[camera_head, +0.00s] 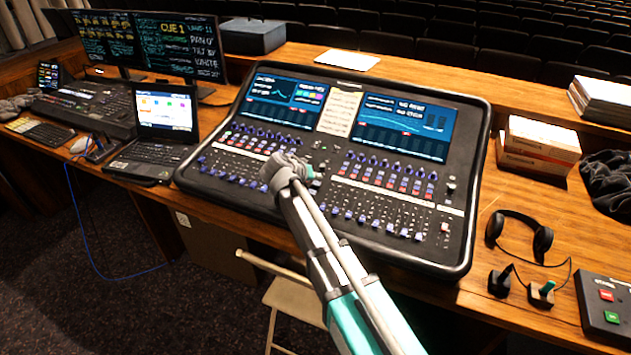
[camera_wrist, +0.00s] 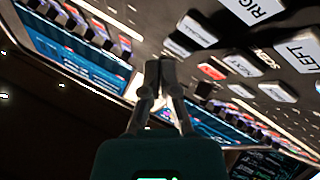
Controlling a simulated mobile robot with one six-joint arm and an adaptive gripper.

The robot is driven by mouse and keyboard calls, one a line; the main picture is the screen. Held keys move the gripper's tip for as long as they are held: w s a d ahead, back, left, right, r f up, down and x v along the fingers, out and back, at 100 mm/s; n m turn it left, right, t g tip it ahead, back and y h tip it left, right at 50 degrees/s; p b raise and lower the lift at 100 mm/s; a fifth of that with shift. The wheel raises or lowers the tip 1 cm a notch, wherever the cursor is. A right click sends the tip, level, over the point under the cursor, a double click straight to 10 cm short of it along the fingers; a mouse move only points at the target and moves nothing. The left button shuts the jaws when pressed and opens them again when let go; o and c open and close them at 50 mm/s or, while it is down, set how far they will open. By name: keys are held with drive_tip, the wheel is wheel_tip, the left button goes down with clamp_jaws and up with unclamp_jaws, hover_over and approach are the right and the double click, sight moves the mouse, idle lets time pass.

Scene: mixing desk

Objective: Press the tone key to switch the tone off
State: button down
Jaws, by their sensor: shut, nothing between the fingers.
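The mixing desk (camera_head: 462,255) stands on the wooden counter, with two lit screens and rows of faders and buttons. My gripper (camera_head: 282,170) is over its middle section, between the two fader banks. In the wrist view my gripper (camera_wrist: 160,63) is shut and empty, its fingertips together in front of the panel. Beside the tips are a pale key (camera_wrist: 197,30) and a smaller red key (camera_wrist: 212,71). Other pale keys read RIGHT (camera_wrist: 250,9), NEXT (camera_wrist: 242,65) and LEFT (camera_wrist: 303,50). I cannot read which key is the tone key, nor tell whether the fingertips touch the panel.
A laptop (camera_head: 165,115) and monitors (camera_head: 180,45) stand left of the desk. A headset (camera_head: 520,232), a control box with red and green buttons (camera_head: 608,310) and stacked boxes (camera_head: 540,145) are at right. A folding chair (camera_head: 290,295) stands below, in front.

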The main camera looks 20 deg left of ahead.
drive_tip(key=shift+r, duration=0.1)
idle(0.3)
drive_tip(key=r+p, duration=0.5)
drive_tip(key=shift+s, duration=0.3)
drive_tip(key=shift+s+f, duration=0.1)
idle(0.9)
